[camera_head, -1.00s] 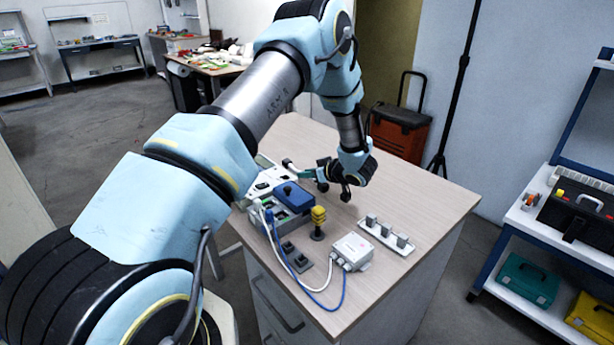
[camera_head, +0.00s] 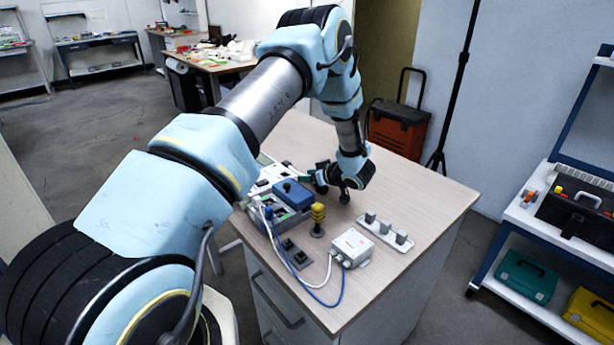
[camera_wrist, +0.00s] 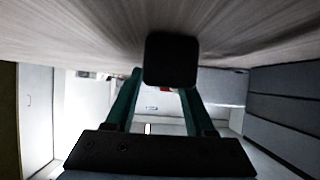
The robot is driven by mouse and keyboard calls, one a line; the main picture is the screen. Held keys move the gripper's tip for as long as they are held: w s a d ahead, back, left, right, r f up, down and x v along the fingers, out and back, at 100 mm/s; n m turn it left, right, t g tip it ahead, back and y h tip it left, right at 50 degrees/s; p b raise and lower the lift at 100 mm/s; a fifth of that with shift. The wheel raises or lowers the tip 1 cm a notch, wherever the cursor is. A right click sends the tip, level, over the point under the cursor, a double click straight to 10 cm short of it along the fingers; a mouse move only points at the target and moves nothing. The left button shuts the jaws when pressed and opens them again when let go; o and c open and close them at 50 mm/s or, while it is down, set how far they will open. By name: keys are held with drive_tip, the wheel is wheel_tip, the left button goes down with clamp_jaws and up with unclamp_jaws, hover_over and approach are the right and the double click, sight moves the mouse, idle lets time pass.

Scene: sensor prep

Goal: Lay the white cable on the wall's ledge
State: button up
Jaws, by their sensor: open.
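The white cable (camera_head: 328,276) hangs in a loop from the grey device with a blue block (camera_head: 292,196) to the small white box (camera_head: 352,247) on the worktop. A blue cable (camera_head: 341,290) runs beside it. My gripper (camera_head: 318,178) is low over the worktop, behind the device and away from this cable loop. In the wrist view its green fingers (camera_wrist: 160,85) are apart, with a black block (camera_wrist: 171,60) in front of them. I cannot tell if that block is touched. The wall's ledge cannot be made out clearly; my arm hides part of the worktop's left side.
A yellow-topped post (camera_head: 318,215) stands beside the device. A white strip with grey blocks (camera_head: 386,230) lies to the right. Two dark switches (camera_head: 294,252) sit near the front left edge. The worktop's right and back (camera_head: 425,190) are clear.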

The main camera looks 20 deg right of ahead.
drive_tip(key=shift+r, duration=0.1)
drive_tip(key=shift+s+d+r, duration=0.1)
drive_tip(key=shift+s+d, duration=0.05)
drive_tip(key=b+v, duration=0.2)
drive_tip(key=v, duration=0.9)
drive_tip(key=shift+s+r+b, duration=0.1)
drive_tip(key=shift+s+b, duration=0.2)
drive_tip(key=shift+b, duration=0.05)
drive_tip(key=w+a+r+m+g+h, duration=0.2)
drive_tip(key=w+a+r+m+h, duration=0.2)
drive_tip(key=w+a+r+h, duration=0.4)
drive_tip(key=s+a+r+m+g, duration=0.1)
drive_tip(key=s+a+r+g, duration=0.1)
drive_tip(key=s+a, duration=0.9)
drive_tip(key=shift+a+m+g+y, duration=0.4)
drive_tip(key=shift+a+g, duration=0.35)
drive_tip(key=shift+g, duration=0.05)
drive_tip(key=s+a+g, duration=0.1)
drive_tip(key=s+a, duration=0.3)
drive_tip(key=s+a+g+y, duration=0.1)
drive_tip(key=s+a, duration=0.2)
drive_tip(key=s, duration=0.1)
drive_tip(key=s+a+g, duration=0.1)
drive_tip(key=s+a, duration=0.3)
drive_tip(key=s, duration=0.1)
drive_tip(key=shift+a+f+m+g+y, duration=0.1)
drive_tip(key=shift+a+m+g+y, duration=0.2)
drive_tip(key=shift+a+g+y, duration=0.1)
drive_tip(key=shift+c, duration=1.1)
